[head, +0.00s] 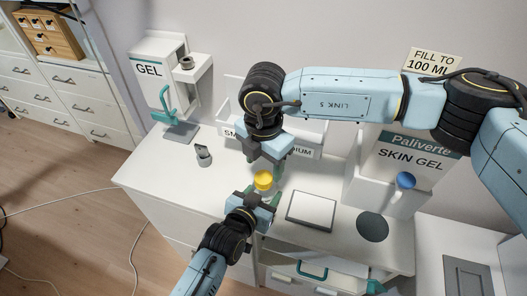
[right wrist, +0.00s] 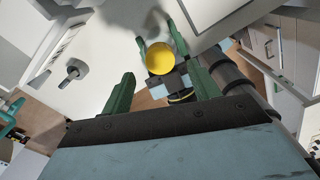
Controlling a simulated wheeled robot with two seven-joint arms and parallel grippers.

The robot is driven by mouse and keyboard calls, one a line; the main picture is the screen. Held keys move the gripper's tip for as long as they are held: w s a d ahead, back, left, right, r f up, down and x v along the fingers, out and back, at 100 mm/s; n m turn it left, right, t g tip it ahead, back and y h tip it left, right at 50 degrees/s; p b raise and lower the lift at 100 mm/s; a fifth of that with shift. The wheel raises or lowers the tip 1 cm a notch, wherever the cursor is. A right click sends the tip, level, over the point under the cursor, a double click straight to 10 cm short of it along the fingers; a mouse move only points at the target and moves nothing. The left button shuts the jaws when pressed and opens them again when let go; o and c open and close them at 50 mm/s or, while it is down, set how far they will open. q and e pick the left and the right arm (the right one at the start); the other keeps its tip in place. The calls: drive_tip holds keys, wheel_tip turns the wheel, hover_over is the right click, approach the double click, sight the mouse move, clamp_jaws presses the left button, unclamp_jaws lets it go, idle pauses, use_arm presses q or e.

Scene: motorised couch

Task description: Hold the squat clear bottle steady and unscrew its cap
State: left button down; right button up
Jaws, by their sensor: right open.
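The squat clear bottle (head: 262,192) stands near the front of the white counter with a yellow cap (head: 263,180) on top. The cap also shows in the right wrist view (right wrist: 160,58). My left gripper (head: 262,198) comes from the front with its green fingers on either side of the bottle, closed on its body below the cap; the body is mostly hidden. My right gripper (head: 266,163) points down above the cap, open and empty. In the right wrist view its fingers (right wrist: 160,76) stand apart, with the cap seen between and beyond them.
A white square pad (head: 312,210) and a dark round disc (head: 372,226) lie right of the bottle. A small grey item (head: 203,155) lies to the left. The gel dispenser (head: 165,80), labelled bins and skin gel box (head: 400,165) stand behind. A drawer below appears open.

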sight(264, 177)
drive_tip(key=shift+f, duration=2.25)
